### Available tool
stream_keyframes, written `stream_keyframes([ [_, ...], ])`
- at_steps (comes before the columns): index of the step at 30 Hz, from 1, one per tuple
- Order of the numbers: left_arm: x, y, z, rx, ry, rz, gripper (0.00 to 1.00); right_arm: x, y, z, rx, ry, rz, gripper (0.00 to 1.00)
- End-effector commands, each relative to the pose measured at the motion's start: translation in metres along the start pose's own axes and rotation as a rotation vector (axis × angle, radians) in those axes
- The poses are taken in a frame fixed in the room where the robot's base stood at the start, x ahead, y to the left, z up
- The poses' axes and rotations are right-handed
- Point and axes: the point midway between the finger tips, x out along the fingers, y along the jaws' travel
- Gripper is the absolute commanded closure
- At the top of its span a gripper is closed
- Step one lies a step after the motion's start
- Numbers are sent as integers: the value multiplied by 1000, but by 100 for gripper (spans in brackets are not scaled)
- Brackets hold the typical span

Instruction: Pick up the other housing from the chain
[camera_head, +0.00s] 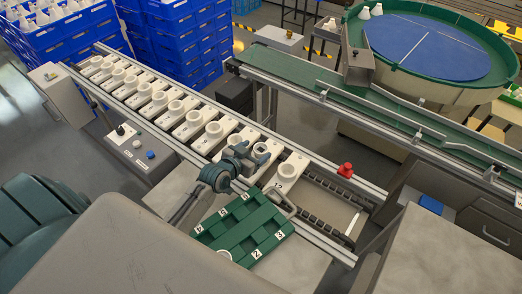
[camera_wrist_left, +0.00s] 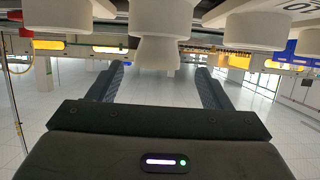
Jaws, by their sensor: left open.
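White housings with round collars stand in a row on the chain conveyor (camera_head: 330,190). The nearest end housing (camera_head: 290,170) sits at the right end of the row, with another housing (camera_head: 262,152) beside it. My left gripper (camera_head: 243,160) is over this end of the row, close to that second housing and partly covering it. In the left wrist view the left gripper's fingers (camera_wrist_left: 158,88) are spread apart and empty. A white housing (camera_wrist_left: 158,52) shows beyond them, between the tips; whether they touch it I cannot tell. My right gripper is not in view.
A green tray (camera_head: 262,238) with numbered slots lies in front of the chain; a white round part (camera_head: 224,254) shows at its lower edge. A red button (camera_head: 345,170) stands on the far rail. Blue crates (camera_head: 185,45) and a green belt (camera_head: 300,75) lie behind.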

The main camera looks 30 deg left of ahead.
Motion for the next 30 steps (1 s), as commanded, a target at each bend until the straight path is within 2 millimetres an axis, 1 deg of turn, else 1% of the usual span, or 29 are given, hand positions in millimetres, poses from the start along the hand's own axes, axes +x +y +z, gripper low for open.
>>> stream_keyframes([
  [4, 10, 1, 0, -3, -1, 0, 28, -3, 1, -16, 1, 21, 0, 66],
  [6, 18, 2, 1, -3, 1, 0, 28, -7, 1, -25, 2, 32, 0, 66],
  [9, 32, 4, 4, -4, 0, 0, 28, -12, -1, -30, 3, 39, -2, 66],
  [12, 45, 4, 6, -2, 0, -1, 28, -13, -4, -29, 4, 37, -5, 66],
  [15, 53, 4, 7, -1, -1, 0, 28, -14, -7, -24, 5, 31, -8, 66],
  [23, 55, 4, 8, 0, 0, -1, 28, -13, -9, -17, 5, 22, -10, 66],
  [26, 55, 4, 8, 0, 0, -1, 45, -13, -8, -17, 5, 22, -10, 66],
  [30, 55, 4, 8, 0, 0, -1, 73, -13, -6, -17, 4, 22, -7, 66],
])
